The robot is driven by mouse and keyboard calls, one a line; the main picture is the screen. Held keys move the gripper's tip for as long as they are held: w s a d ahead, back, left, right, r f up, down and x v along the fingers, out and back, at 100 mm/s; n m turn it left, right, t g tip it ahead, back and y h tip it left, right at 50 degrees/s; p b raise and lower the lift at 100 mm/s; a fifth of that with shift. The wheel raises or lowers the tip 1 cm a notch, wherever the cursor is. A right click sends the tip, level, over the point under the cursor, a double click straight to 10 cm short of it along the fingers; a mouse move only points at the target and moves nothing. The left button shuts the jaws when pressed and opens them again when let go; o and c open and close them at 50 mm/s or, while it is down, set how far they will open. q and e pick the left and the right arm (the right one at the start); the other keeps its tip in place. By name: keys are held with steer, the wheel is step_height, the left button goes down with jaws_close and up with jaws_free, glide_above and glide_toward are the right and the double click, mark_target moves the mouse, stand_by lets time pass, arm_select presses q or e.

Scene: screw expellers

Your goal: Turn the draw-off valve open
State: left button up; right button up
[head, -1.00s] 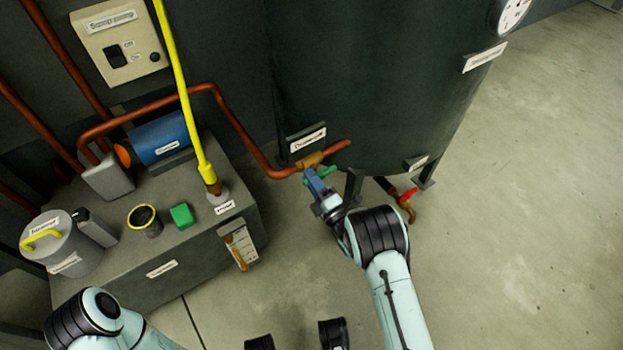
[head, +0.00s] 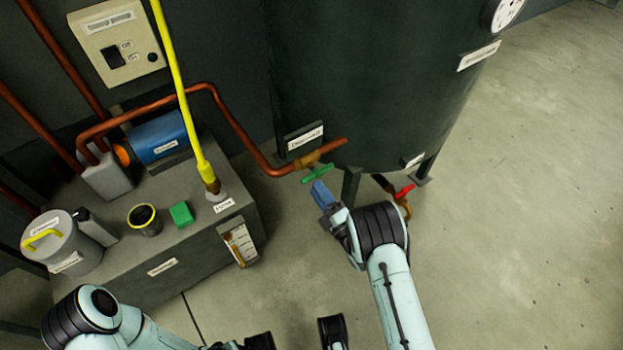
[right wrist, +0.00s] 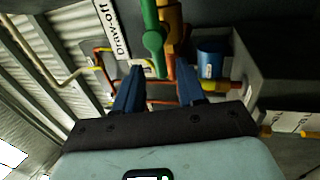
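The draw-off valve is a brass body (head: 308,159) on a copper pipe at the foot of the dark green tank, under a label. Its green lever handle (head: 317,175) lies roughly along the pipe. My right gripper (head: 320,188) is just short of the handle, on the near side, apart from it. In the right wrist view my right gripper (right wrist: 160,78) has its two blue fingers spread and empty. The green handle (right wrist: 152,38) is beyond the fingertips, with the brass valve (right wrist: 172,35) beside it.
A red-handled valve (head: 404,191) sits right of my right gripper, below the tank (head: 375,80). A grey box (head: 165,235) with a green block (head: 181,214), a lidded can (head: 62,258) and a yellow pole (head: 180,95) stands left. Floor at right is clear.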

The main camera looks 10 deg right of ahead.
arm_select(q)
steer(key=shift+w+d+r+t+p, duration=0.15)
steer(key=shift+w+r+t+p, duration=0.25)
steer(key=shift+w+r, duration=0.65)
arm_select(e)
steer(key=v, duration=0.8)
arm_select(q)
steer(key=shift+f, duration=0.1)
